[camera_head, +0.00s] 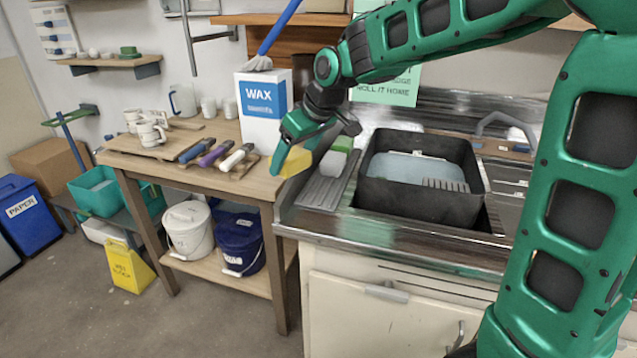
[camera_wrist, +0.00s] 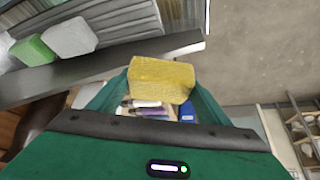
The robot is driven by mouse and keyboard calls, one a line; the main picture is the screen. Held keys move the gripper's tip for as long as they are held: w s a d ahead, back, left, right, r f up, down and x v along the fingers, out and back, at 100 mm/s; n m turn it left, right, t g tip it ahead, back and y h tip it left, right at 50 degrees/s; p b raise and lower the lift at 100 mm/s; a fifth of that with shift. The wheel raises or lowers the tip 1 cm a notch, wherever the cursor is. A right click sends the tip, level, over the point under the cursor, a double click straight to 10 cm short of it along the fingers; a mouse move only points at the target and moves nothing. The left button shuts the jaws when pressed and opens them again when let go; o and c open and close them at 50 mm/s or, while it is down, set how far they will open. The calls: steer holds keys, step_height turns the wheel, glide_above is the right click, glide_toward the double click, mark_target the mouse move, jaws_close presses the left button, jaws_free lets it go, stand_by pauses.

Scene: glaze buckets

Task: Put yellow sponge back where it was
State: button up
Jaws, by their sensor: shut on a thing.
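My gripper (camera_head: 292,160) is shut on the yellow sponge (camera_head: 296,163). In the wrist view the sponge (camera_wrist: 162,78) sits between the two green fingers (camera_wrist: 160,98). In the head view the gripper hangs by the left edge of the sink counter, near the right end of the wooden table, and a finger hides part of the sponge. A green sponge (camera_head: 343,144) and a whitish sponge (camera_head: 333,163) are by the ribbed drainboard (camera_head: 318,192), right of my gripper. In the wrist view the green sponge (camera_wrist: 33,52) and the whitish sponge (camera_wrist: 70,37) are close together at upper left.
A dark basin (camera_head: 420,203) stands in the sink. The wooden table (camera_head: 255,187) holds a WAX box (camera_head: 263,107), mugs (camera_head: 150,135) and several coloured-handled tools (camera_head: 215,152). A white bucket (camera_head: 188,232) and a blue bucket (camera_head: 238,243) stand on its lower shelf.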

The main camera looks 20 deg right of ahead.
steer(key=d+f, duration=0.1)
steer(key=d, duration=0.1)
steer(key=w+d+f, duration=0.1)
steer(key=d+f, duration=0.1)
steer(key=d, duration=0.1)
steer(key=w+d+f, duration=0.1)
steer(key=d+f, duration=0.1)
steer(key=d, duration=0.1)
steer(key=shift+d+f, duration=0.1)
steer(key=shift+f, duration=2)
steer(key=o, duration=1.2)
steer(key=v, duration=1.2)
steer(key=s+d+f+m+g+h, duration=0.1)
steer(key=s+d+f+m, duration=0.2)
steer(key=s, duration=0.8)
steer(key=s+d+f+m+g+h, duration=0.1)
steer(key=s+d+m, duration=0.4)
steer(key=s, duration=0.6)
steer(key=s+d+f+m+g+h, duration=0.1)
steer(key=s+d+f+m+g, duration=0.2)
steer(key=s, duration=0.9)
step_height(320, 180, down, 2)
steer(key=shift+d+m, duration=0.9)
steer(key=shift+d, duration=0.35)
